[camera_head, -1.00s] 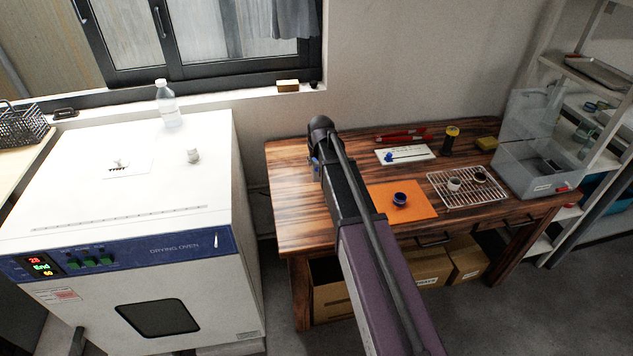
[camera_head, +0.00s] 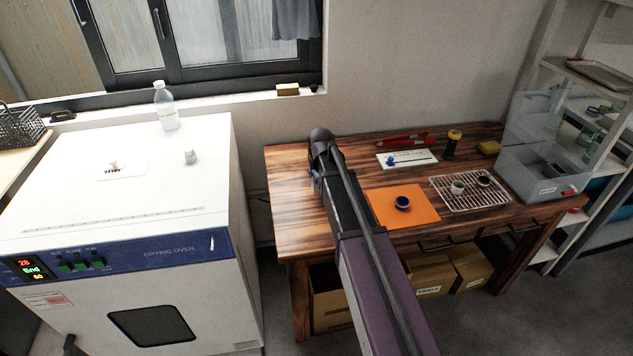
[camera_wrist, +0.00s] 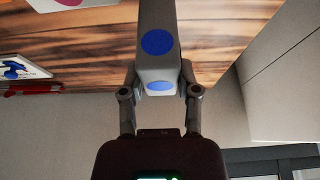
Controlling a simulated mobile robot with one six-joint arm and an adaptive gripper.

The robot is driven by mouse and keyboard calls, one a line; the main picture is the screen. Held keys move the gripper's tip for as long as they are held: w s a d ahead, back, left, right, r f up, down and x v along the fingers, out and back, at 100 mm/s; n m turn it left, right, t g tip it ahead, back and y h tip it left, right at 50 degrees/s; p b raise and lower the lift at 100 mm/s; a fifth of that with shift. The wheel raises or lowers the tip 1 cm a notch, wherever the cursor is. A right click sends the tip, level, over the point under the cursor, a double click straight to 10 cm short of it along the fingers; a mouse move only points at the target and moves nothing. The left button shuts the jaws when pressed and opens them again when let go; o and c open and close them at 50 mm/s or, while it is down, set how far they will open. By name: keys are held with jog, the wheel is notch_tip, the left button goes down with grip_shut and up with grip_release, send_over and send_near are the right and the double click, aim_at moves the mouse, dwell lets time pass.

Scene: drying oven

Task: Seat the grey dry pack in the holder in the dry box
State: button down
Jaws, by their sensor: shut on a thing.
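My gripper (camera_wrist: 157,90) is shut on a grey block with blue round marks, which looks like the grey dry pack (camera_wrist: 158,15). In the wrist view the pack extends up from between the fingers, over the wooden table. In the head view my arm hides most of the gripper and pack, near the table's left side. The clear dry box (camera_head: 528,176) stands at the table's right end, with its clear lid raised. A dark shape inside (camera_head: 553,168) may be the holder; its details are too small to tell.
A drying oven (camera_head: 130,250) stands left.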

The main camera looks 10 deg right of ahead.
aim_at(317, 180)
jog(key=shift+f+b, duration=1.6)
jog(key=shift+f, duration=0.15)
jog(key=shift+f, duration=0.15)
jog(key=shift+c, duration=1.7)
grip_release()
jog(key=p+v, duration=1.1)
jog(key=v, duration=0.1)
jog(key=shift+r, duration=0.25)
jog(key=s+f+g, duration=0.1)
jog(key=s+g, duration=0.3)
jog(key=s, duration=2)
jog(key=shift+s+a+f+g, duration=0.25)
jog(key=shift+s+a+g, duration=0.05)
jog(key=shift+a, duration=0.05)
